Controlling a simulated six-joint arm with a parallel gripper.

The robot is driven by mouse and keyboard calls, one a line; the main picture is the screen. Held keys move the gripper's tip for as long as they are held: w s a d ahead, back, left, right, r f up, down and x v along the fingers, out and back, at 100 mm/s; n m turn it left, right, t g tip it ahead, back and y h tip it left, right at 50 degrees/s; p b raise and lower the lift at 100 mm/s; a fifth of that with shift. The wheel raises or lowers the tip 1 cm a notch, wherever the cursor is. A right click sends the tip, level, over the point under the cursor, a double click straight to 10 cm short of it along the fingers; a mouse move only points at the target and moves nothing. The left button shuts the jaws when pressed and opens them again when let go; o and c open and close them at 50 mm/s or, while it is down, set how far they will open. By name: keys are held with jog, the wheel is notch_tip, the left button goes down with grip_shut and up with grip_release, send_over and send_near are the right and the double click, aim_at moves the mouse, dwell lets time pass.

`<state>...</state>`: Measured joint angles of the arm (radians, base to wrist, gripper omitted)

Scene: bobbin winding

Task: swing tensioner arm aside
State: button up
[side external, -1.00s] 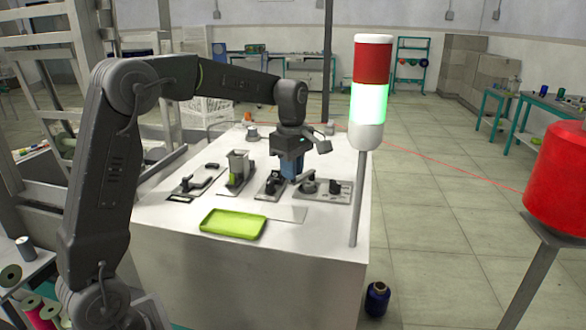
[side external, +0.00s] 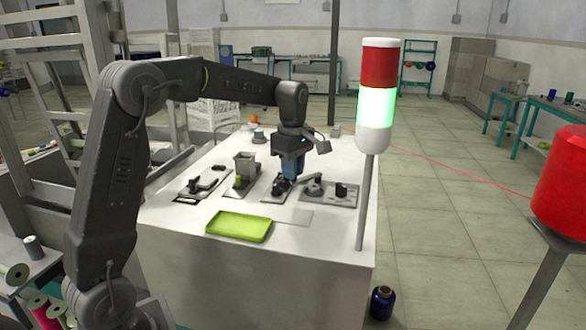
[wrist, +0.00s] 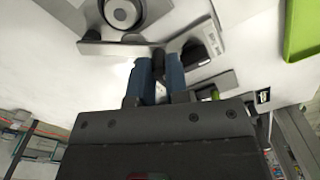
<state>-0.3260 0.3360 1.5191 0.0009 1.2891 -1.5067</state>
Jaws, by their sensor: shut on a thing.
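The tensioner seems to be the small station on a grey plate (side external: 268,196) below my gripper, with a dark upright part (side external: 279,185) on it. My gripper (side external: 290,174) is down at this station, its blue fingers pointing downward. In the wrist view my gripper (wrist: 158,82) has its blue fingers on both sides of a dark post (wrist: 158,62) and is shut on it. I take this post to be part of the tensioner arm. The fingers and gripper body hide much of the arm, so its angle is unclear.
A plate with a round disc and a dark block (side external: 341,189) stands close to the right. A grey box-like holder (side external: 245,163) and another fixture (side external: 205,183) stand to the left. A green tray (side external: 240,227) lies in front. A signal tower (side external: 378,100) rises at the table's right edge.

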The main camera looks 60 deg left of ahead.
jog(key=shift+w, duration=0.15)
jog(key=o, duration=0.6)
jog(key=shift+c, duration=0.2)
jog(key=shift+r, duration=0.1)
jog(key=shift+r, duration=3.45)
